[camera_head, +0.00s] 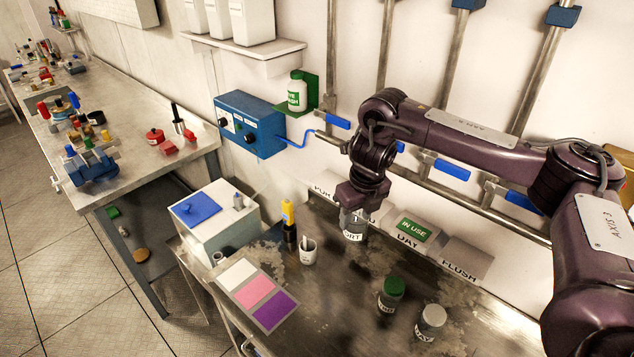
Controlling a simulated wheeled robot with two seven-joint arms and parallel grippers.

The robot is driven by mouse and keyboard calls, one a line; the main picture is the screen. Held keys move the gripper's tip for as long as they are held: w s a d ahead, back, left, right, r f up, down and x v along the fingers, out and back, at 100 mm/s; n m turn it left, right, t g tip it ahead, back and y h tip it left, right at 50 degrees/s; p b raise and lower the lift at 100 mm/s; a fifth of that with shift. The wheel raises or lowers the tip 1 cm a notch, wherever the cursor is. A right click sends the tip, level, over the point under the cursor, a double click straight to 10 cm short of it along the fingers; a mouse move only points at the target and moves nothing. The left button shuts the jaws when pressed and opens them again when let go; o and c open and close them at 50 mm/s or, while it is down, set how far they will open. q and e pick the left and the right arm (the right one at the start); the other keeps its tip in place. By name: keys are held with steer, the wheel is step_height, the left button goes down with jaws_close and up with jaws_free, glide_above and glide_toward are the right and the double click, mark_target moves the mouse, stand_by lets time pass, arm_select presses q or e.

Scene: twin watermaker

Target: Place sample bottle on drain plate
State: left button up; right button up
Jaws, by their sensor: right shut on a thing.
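My right gripper (357,203) points down over the back of the right-hand bench. It is shut on a clear sample bottle (353,228) with a white label ending in "ORT". The bottle hangs upright below the jaws; I cannot tell whether its base touches anything. I cannot pick out a separate drain plate; the bench top (345,290) is worn, stained metal. A green-capped bottle (391,294) and a pale-capped bottle (431,321), whose label seems to read "DAY", stand towards the front. My left gripper is out of view.
Labelled blocks line the wall, including one with a green "IN USE" card (413,229) and the FLUSH block (466,259). A white cup (308,251), a yellow-topped tool (288,222), a colour card (257,294) and a blue-lidded white box (213,218) stand left. Blue-handled pipes run behind.

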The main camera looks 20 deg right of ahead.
steer(key=shift+a+m+b, duration=0.3)
steer(key=shift+a+m, duration=0.15)
steer(key=shift+m, duration=0.05)
steer(key=s+a+f+m+g+b, duration=0.1)
steer(key=s+a+f+m+b, duration=0.1)
steer(key=m, duration=1)
steer(key=s+a+f+m+g+b, duration=0.1)
steer(key=a+m+b, duration=0.4)
steer(key=m, duration=0.7)
steer(key=s+a+f+m+g+b, duration=0.1)
steer(key=s+a+f+m+b, duration=0.2)
steer(key=a+m, duration=0.3)
steer(key=f+m, duration=0.1)
steer(key=m, duration=0.4)
steer(key=shift+s+m+g+b, duration=0.3)
steer(key=shift+m+b, duration=0.05)
steer(key=shift+m, duration=0.05)
steer(key=shift+r, duration=0.15)
